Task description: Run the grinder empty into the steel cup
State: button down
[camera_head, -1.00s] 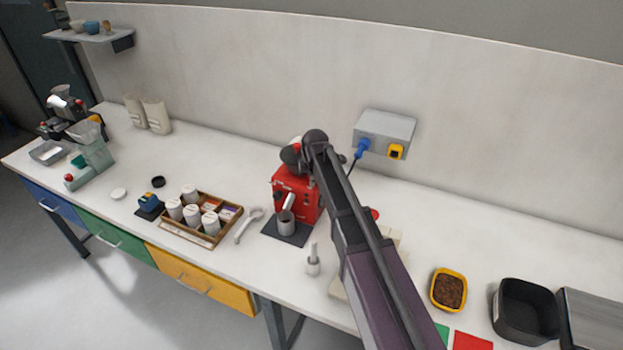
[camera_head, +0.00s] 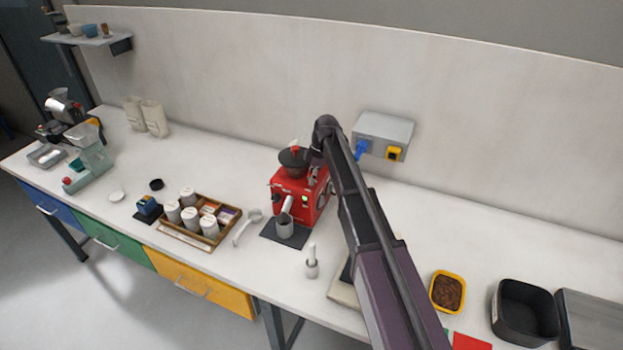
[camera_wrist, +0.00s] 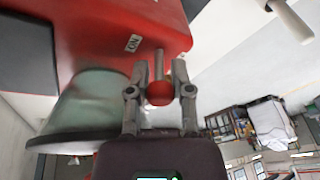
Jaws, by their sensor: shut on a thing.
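The red grinder (camera_head: 297,196) stands mid-bench with a dark hopper and red-knobbed lid on top. A small green spot shows on its front. The steel cup (camera_head: 285,229) stands upright on a dark mat under the spout; its inside cannot be made out. In the wrist view, my gripper (camera_wrist: 160,84) is shut on a red ball knob (camera_wrist: 159,93) at the end of a short metal lever. The lever comes out of the red grinder body (camera_wrist: 95,35), beside a small ON label. In the head view my arm hides part of the grinder's right side.
Left of the mat lie a grey scoop (camera_head: 247,227) and a wooden tray (camera_head: 190,236) of white canisters. A small white-handled tool (camera_head: 312,262) stands in front. A grey socket box (camera_head: 384,133) is on the wall behind. A yellow bowl (camera_head: 447,291) and black bin (camera_head: 525,311) are right.

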jog(key=c, duration=0.7)
grip_release()
jog(key=shift+s+t, duration=0.15)
jog(key=shift+t, duration=0.25)
